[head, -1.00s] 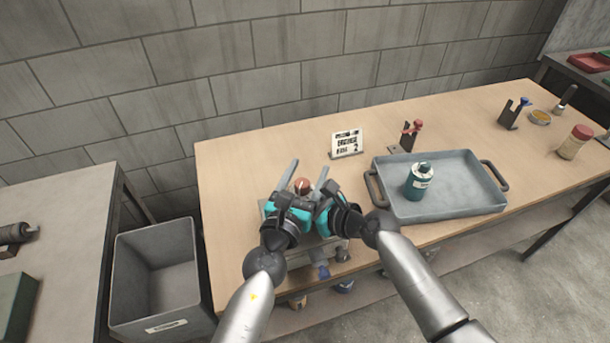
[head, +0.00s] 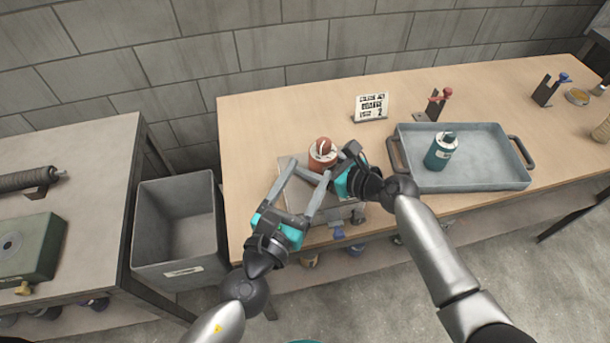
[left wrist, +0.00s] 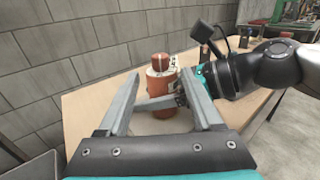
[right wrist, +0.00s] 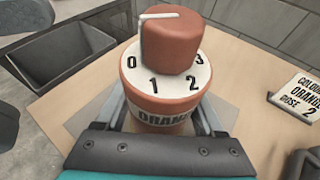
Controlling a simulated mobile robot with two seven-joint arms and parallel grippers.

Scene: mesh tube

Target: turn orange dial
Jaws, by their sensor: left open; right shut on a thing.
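The knob's white pointer line lies near the 0. My right gripper (right wrist: 163,112) is shut on the canister's body below the ring, from the right side in the head view. My left gripper (head: 309,171) is open and empty, its fingers pointing toward the canister from the front left. In the left wrist view the canister (left wrist: 162,78) stands beyond the open fingers.
A card (right wrist: 302,95) reads COLOUR ORANGE DOSE 2. A grey tray (head: 490,172) with a teal canister (head: 440,151) stands to the right. A stand with a red-topped item (head: 437,103) is behind it. A grey bin (head: 180,222) stands left of the table.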

